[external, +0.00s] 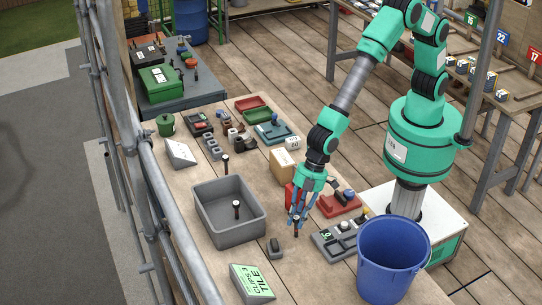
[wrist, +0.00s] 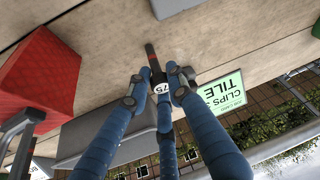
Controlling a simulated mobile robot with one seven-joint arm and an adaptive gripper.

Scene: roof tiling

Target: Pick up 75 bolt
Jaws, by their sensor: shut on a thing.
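The 75 bolt (wrist: 151,57) is a dark bolt with a round white head marked 75. My gripper (wrist: 152,85) has blue fingers closed around the bolt near its head in the wrist view. In the external view my gripper (external: 297,222) points down at the table right of the grey bin, and the bolt (external: 296,232) shows as a small dark end below the fingertips. I cannot tell whether the bolt's lower end touches the table. Other dark bolts stand in the grey bin (external: 236,209) and behind its rim (external: 225,163).
The grey bin (external: 205,225) stands left of my gripper. A grey control box (external: 333,243), a red tray (external: 338,206) and a blue bucket (external: 394,262) are at right. A cardboard box (external: 283,165) stands behind.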

